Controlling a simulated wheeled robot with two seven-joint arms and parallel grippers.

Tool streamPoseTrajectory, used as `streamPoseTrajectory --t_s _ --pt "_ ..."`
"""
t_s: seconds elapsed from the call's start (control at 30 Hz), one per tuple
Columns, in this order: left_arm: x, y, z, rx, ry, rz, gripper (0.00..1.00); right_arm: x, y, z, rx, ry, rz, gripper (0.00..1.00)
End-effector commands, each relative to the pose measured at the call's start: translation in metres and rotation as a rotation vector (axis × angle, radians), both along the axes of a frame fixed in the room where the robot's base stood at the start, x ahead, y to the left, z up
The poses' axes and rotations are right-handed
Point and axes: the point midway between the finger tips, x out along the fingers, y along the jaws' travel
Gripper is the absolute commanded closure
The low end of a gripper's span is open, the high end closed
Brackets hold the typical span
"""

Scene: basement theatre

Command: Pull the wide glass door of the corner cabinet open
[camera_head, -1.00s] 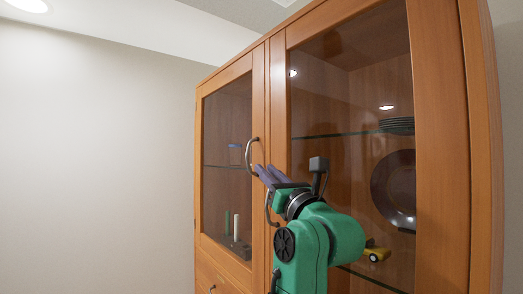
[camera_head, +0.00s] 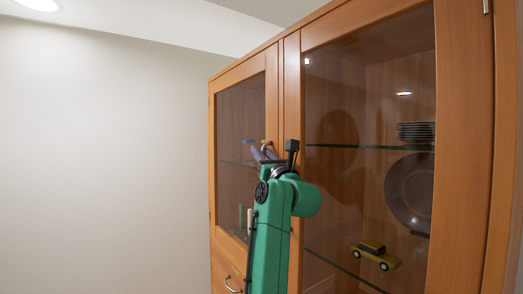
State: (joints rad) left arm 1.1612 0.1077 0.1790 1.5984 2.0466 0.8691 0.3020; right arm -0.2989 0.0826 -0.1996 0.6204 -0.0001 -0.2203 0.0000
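The wooden corner cabinet (camera_head: 292,90) has a left glass door (camera_head: 240,110) and a right glass door (camera_head: 345,120), which looks wider from here. Both doors look shut. A curved metal handle (camera_head: 266,146) on the left door's right edge shows partly, at my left gripper's fingertips. The right door's handle is hidden behind my green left arm. My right gripper is not in view.
Behind the right glass are a stack of plates (camera_head: 416,132), a large round plate (camera_head: 410,193) and a yellow toy car (camera_head: 375,254) on glass shelves. A drawer handle (camera_head: 232,286) is low on the left. A bare wall (camera_head: 100,160) fills the left side.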

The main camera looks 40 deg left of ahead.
Motion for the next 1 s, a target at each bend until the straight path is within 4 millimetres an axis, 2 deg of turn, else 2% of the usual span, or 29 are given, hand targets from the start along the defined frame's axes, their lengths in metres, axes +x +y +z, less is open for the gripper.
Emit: streamPoseTrajectory --t_s 0.03,0.1,1.0 --pt "-0.0001 -0.0002 -0.0003 0.0 0.0 0.0 0.76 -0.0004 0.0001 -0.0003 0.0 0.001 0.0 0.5" --pt "0.0 -0.0003 -0.0003 0.0 0.0 0.0 1.0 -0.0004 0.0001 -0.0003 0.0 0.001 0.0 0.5" --pt "0.0 -0.0008 -0.0005 0.001 0.001 -0.001 1.0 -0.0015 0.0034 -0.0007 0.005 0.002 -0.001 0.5"
